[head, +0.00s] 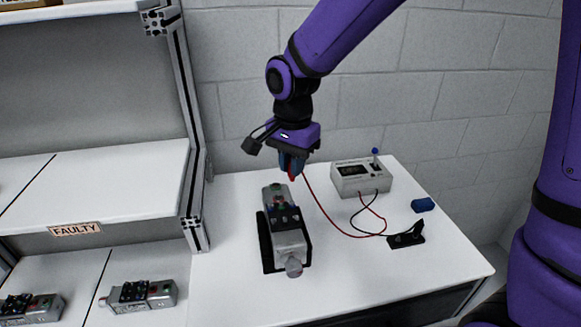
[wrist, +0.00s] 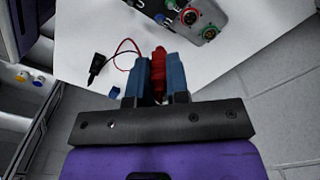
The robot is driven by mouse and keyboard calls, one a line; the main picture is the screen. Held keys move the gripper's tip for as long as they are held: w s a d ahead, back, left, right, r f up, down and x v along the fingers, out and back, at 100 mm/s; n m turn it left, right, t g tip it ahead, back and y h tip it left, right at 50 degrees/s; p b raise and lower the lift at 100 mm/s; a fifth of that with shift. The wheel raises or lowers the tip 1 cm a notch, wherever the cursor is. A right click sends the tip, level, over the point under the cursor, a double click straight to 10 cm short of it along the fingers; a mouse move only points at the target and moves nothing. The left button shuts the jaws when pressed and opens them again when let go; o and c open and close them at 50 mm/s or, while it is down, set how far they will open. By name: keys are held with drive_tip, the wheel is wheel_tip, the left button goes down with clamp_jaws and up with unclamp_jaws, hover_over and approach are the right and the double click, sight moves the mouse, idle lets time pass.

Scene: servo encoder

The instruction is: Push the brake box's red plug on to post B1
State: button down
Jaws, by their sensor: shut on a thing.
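My gripper (head: 291,163) is shut on the red plug (wrist: 158,72), which stands between its blue fingers in the wrist view. In the head view it hangs just above the far end of a grey servo motor (head: 291,243) lying in a black cradle (head: 265,246). The motor carries a dark terminal block; the wrist view shows its red-ringed (wrist: 189,17) and green-ringed (wrist: 208,32) connectors beyond the fingertips, apart from the plug. I cannot read which post is B1. The brake box (head: 361,180), grey with a blue-tipped lever, stands right; a red lead (head: 325,212) runs from the plug.
A black holder (head: 407,236) with the black lead and a blue object (head: 423,205) lie on the right of the white table. Left, a shelf post (head: 186,120) rises beside the table; more motors (head: 143,295) sit below a FAULTY label (head: 76,230). The table's front right is clear.

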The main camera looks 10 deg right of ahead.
sight(292, 202)
drive_tip(key=shift+f, duration=3.45)
drive_tip(key=shift+f, duration=0.2)
drive_tip(key=c, duration=1)
unclamp_jaws()
drive_tip(key=shift+r, duration=0.1)
drive_tip(key=shift+r, duration=3.4)
drive_tip(key=shift+d+r, duration=0.1)
